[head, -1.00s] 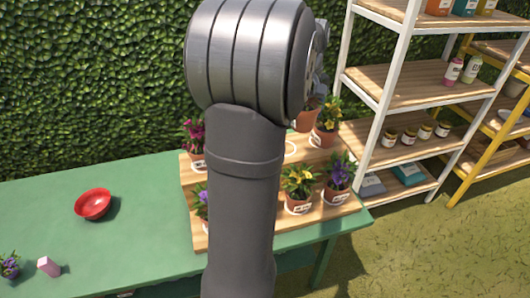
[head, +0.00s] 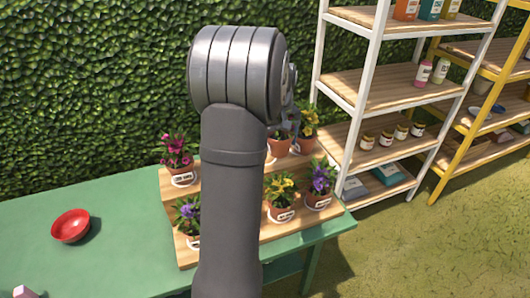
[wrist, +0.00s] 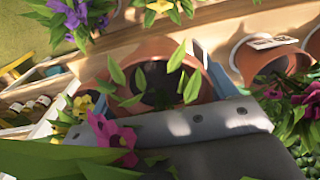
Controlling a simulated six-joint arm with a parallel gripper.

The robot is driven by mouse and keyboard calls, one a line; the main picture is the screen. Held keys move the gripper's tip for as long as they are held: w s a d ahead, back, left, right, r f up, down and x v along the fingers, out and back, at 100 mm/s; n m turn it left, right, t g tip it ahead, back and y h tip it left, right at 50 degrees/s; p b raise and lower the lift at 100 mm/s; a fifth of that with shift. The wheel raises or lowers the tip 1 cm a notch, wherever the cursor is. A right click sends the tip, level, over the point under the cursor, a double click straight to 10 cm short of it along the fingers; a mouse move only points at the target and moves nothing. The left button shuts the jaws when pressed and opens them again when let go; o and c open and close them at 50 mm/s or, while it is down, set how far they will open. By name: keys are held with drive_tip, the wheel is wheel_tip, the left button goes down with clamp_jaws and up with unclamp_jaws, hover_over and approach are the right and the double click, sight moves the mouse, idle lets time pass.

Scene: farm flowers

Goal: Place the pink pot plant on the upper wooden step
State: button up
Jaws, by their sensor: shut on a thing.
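My gripper (wrist: 155,78) is shut on an orange-brown pot (wrist: 192,82), with a bluish finger at each side. Green leaves and pink flowers (wrist: 108,135) of the pink pot plant hang close to the wrist camera. In the head view my arm hides most of the gripper and plant; the held pot (head: 280,147) shows just right of the arm, at the upper wooden step (head: 207,182). It is beside a yellow-flowered pot plant (head: 307,122). I cannot tell whether its base touches the wood. Another pink-flowered pot (head: 177,160) stands at the step's left end.
On the lower step stand a purple plant (head: 187,215) at left, a yellow one (head: 281,195) and another purple one (head: 321,180) at right. A red bowl (head: 71,225) is on the green table (head: 120,200). A white shelf rack (head: 340,95) stands close at right.

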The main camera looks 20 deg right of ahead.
drive_tip(key=w+a+f, duration=0.1)
drive_tip(key=w, duration=0.1)
drive_tip(key=w+a+f, duration=0.1)
drive_tip(key=shift+w+a+f, duration=0.15)
drive_tip(key=shift+w+f, duration=0.2)
drive_tip(key=shift+w, duration=0.05)
drive_tip(key=shift+f, duration=1.95)
drive_tip(key=shift+f, duration=0.1)
drive_tip(key=o, duration=1.3)
drive_tip(key=shift+f, duration=0.1)
wheel_tip(320, 180, up, 12)
drive_tip(key=shift+r, duration=0.2)
drive_tip(key=shift+f, duration=0.1)
